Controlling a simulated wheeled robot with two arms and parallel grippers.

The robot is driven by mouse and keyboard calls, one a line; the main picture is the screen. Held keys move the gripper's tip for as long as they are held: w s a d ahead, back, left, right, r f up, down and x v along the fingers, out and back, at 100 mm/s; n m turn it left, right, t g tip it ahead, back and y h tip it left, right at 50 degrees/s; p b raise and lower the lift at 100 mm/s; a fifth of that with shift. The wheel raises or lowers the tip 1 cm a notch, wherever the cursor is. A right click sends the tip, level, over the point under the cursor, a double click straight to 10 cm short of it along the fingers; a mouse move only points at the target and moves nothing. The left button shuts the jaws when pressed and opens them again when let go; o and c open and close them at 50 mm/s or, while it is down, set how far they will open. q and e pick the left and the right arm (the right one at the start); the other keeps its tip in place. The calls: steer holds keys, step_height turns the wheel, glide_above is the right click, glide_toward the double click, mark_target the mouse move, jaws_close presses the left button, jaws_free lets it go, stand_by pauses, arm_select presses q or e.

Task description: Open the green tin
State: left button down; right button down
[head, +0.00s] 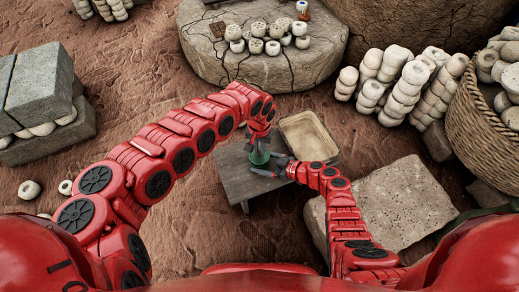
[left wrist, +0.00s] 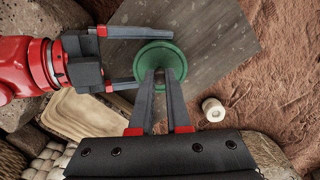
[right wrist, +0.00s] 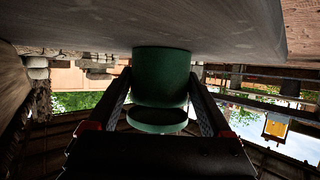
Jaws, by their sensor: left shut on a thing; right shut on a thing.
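The green tin (head: 259,156) stands on a low dark table (head: 238,184). My right gripper (head: 272,167) reaches in from the right, its fingers either side of the tin's body (right wrist: 160,75), shut on it. My left gripper (head: 262,141) comes from above. In the left wrist view its fingertips (left wrist: 160,76) are close together at the middle of the round green lid (left wrist: 143,62), hiding what they grip. In the right wrist view, which is upside down, the lid (right wrist: 157,121) shows at the body's lower edge in the picture; I cannot tell whether they touch.
A pale stone block (head: 392,205) is at the right. A round stone slab (head: 262,70) with several pots stands behind. A small pale ring (left wrist: 213,109) lies on the ground.

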mark_target(259, 151)
arm_select(q)
steer(key=shift+r, duration=0.15)
step_height(259, 151, up, 3)
steer(key=shift+w, duration=0.15)
steer(key=shift+r, duration=0.4)
arm_select(e)
jaws_free()
steer(key=shift+r, duration=0.1)
